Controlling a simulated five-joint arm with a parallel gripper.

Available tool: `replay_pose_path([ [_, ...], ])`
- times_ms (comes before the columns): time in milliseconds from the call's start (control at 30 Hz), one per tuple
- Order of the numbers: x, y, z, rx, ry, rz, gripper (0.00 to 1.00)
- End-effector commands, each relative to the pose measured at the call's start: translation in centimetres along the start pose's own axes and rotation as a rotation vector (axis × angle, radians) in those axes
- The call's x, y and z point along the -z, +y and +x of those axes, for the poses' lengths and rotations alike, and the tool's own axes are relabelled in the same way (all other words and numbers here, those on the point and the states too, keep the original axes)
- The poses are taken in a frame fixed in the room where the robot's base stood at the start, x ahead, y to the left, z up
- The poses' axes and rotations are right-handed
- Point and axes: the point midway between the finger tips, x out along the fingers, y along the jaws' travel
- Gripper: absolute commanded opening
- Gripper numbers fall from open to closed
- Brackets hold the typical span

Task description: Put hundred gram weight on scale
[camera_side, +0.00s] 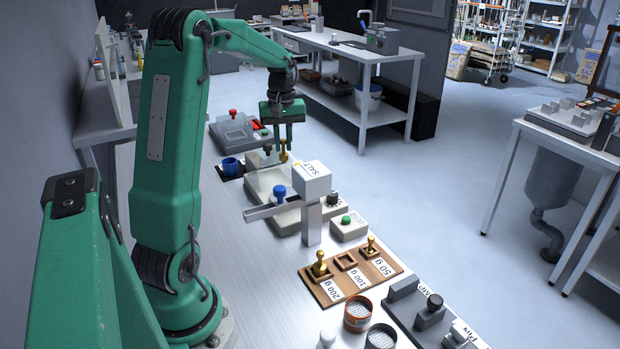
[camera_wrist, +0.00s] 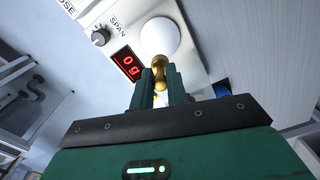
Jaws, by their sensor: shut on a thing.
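My gripper (camera_side: 283,149) is shut on the brass hundred gram weight (camera_side: 283,156) and holds it upright above the work surface. In the wrist view the brass weight (camera_wrist: 160,72) sits between the two green fingers. The scale (camera_side: 262,184) is a pale box, partly hidden by the salt hopper. Its round white pan (camera_wrist: 160,37) shows just past the weight in the wrist view. Its red display (camera_wrist: 127,64) reads 0 g. I cannot tell the exact height of the weight over the pan.
The salt hopper (camera_side: 312,178) stands close beside the scale with a blue knob (camera_side: 279,191). The wooden weight rack (camera_side: 330,287) holds the 200 g weight (camera_side: 320,264) and 50 g weight (camera_side: 371,243); its 100 g slot (camera_side: 347,261) is empty. A blue cup (camera_side: 230,165) stands behind.

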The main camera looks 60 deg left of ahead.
Motion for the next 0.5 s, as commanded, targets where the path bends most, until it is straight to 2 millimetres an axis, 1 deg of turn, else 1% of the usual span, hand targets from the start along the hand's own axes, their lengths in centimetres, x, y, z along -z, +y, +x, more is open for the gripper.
replay_pose_path([
  [33,-0.1,0.0,0.7,0.002,-0.003,0.000,0.00],
  [100,0.0,0.0,1.2,0.001,-0.001,0.000,0.00],
  [367,0.0,0.0,1.8,0.000,-0.001,0.000,0.00],
  [500,0.0,0.0,2.9,0.001,-0.002,0.001,0.00],
])
